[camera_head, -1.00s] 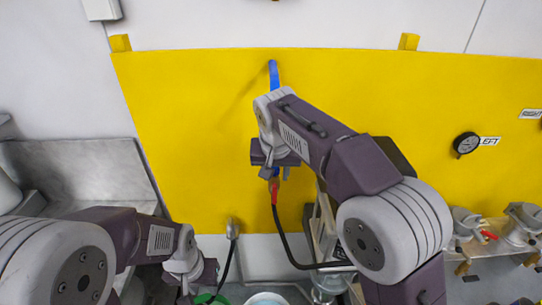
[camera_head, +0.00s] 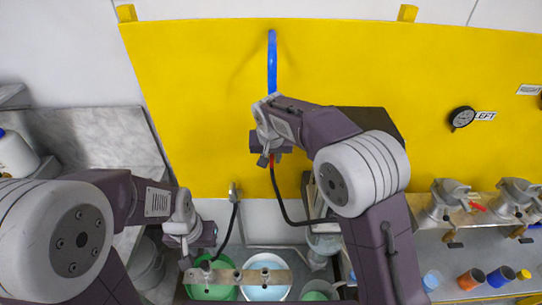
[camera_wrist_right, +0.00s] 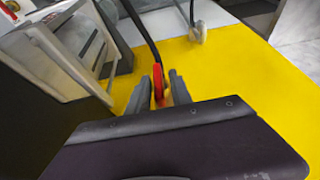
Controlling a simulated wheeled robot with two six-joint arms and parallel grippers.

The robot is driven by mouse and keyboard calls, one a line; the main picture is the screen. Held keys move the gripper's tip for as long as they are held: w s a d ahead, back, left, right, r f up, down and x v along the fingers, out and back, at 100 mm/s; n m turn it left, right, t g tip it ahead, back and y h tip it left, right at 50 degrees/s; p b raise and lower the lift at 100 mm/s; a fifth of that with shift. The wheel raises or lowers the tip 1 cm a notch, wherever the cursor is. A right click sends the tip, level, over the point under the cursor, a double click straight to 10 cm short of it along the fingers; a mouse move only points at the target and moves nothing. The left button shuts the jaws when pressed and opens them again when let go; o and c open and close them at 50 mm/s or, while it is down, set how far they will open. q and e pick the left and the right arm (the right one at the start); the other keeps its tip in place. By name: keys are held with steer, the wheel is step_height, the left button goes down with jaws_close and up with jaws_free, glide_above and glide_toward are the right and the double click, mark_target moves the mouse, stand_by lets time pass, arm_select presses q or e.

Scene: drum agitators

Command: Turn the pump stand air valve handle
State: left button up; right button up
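The air valve has a red handle (camera_wrist_right: 158,84), seen in the right wrist view between the two fingers of my right gripper (camera_wrist_right: 160,92). The fingers are apart, with a gap beside the handle, so the gripper looks open around it. In the head view my right gripper (camera_head: 268,159) is in front of the yellow panel, below a blue hose (camera_head: 272,62). It hides most of the valve there. A black hose (camera_head: 281,205) hangs down from the valve. My left gripper (camera_head: 197,252) is low at the left, above the drums; its fingers are too small to judge.
The yellow panel (camera_head: 190,100) fills the back. Green (camera_head: 212,291) and pale blue (camera_head: 265,292) drums stand below, with a metal bar (camera_head: 250,276) across them. A gauge (camera_head: 462,117) and metal clamped fittings (camera_head: 450,195) are at right. Several small cups (camera_head: 470,279) stand at lower right.

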steer(key=shift+w+d, duration=0.15)
steer(key=shift+d, duration=0.05)
jaws_close()
steer(key=shift+w+f, duration=0.1)
steer(key=shift+a, duration=0.15)
steer(key=shift+d+y+b, duration=0.2)
steer(key=shift+y+b, duration=0.1)
steer(key=shift+b, duration=0.15)
steer(key=y+b, duration=0.3)
steer(key=b, duration=0.1)
steer(key=m+y+b, duration=0.1)
steer(key=y+b, duration=0.2)
steer(key=b, duration=0.2)
steer(key=shift+d, duration=0.2)
